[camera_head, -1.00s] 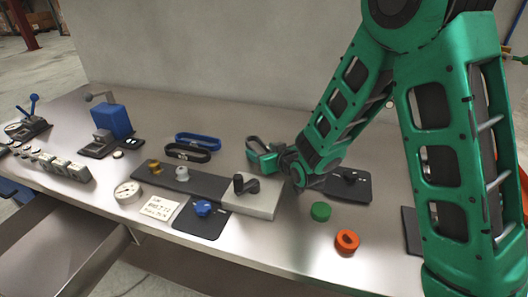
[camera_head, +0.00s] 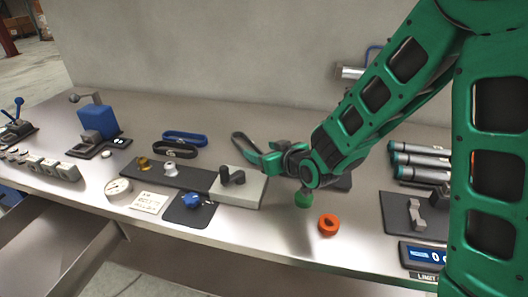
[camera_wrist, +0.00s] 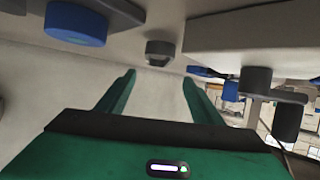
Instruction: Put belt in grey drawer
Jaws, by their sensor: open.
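A black belt (camera_head: 175,152) and a blue belt (camera_head: 185,138) lie flat to the left. A grey metal drawer (camera_head: 45,215) stands open under the bench at lower left. Its inside is only partly visible.
A grey block with a black handle (camera_head: 250,190) lies close in front of my gripper. A green cap (camera_head: 303,199) and an orange ring (camera_head: 328,224) are nearer the front edge. A blue boxed device (camera_head: 98,121) stands left. Several grey tubes (camera_head: 412,158) lie at right.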

